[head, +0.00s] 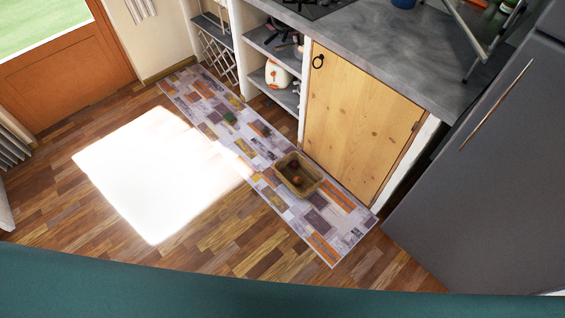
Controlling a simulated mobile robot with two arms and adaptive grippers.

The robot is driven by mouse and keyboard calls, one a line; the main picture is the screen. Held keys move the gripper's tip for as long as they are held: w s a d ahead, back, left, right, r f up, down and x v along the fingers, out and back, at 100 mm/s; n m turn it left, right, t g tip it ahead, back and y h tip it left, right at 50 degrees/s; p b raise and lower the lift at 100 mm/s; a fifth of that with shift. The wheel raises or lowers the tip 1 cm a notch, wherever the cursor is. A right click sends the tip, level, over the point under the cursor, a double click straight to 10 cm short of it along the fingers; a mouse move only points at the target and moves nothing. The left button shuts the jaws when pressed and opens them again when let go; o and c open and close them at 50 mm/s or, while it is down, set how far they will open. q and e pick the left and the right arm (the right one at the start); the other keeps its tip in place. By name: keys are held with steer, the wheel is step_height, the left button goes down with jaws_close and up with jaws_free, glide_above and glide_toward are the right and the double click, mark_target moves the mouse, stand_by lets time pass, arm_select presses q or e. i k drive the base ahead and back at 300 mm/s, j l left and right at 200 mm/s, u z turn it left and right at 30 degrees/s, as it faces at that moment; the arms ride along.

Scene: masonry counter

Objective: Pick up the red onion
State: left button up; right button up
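A small tan basket (314,184) sits on the patterned rug in front of the wooden cabinet door. Small dark reddish-brown round things (296,180) lie inside it. One of them may be the red onion, but they are too small to tell apart for certain. Neither of my grippers shows in the head view.
A long patchwork rug (322,220) runs along the masonry counter (375,55). A small green thing (230,118) lies on the rug further back. A wooden cabinet door (355,125) and a grey fridge (480,190) bound the right. The wooden floor at left is clear.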

mark_target(293, 164)
steer(key=i+l+u, duration=0.15)
steer(key=u, duration=0.35)
steer(key=i+l+u, duration=0.25)
steer(key=u, duration=0.2)
steer(key=i, duration=0.05)
